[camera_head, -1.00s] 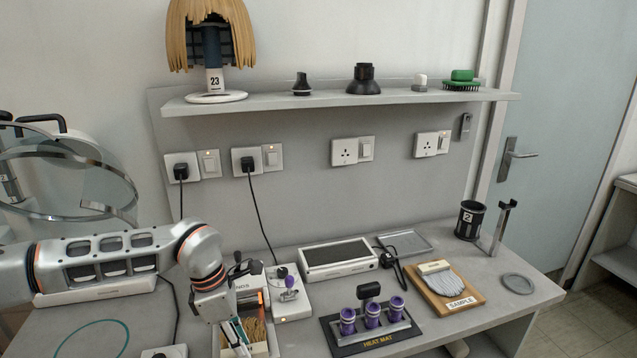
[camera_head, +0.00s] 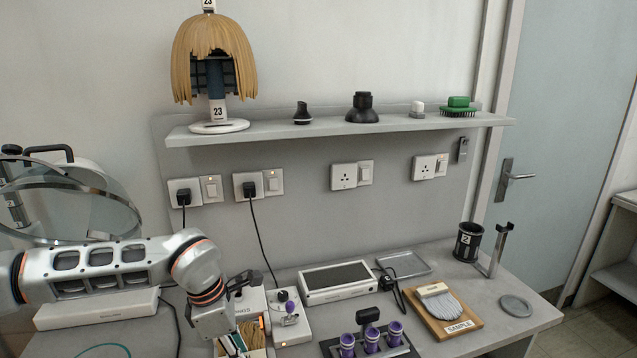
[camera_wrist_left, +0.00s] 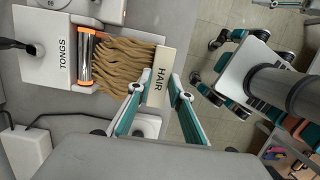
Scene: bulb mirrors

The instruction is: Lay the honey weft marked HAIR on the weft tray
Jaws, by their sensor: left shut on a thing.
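The honey weft (camera_wrist_left: 130,60) shows in the left wrist view as wavy golden strands with a white band marked HAIR (camera_wrist_left: 160,77). In the head view, part of its strands (camera_head: 253,334) shows beside my gripper, near the bottom edge. My left gripper (camera_wrist_left: 158,92), also in the head view (camera_head: 236,346), is shut on the HAIR band, one finger on each side. A shallow grey tray (camera_head: 418,268), apparently the weft tray, lies empty at the back of the bench.
Between them stand a white switch box (camera_head: 292,328), a dark-topped device (camera_head: 337,278) and a mat with purple-capped rollers (camera_head: 371,341). A SAMPLE board (camera_head: 443,310) lies in front of the tray, with a black cable (camera_head: 391,283) beside it.

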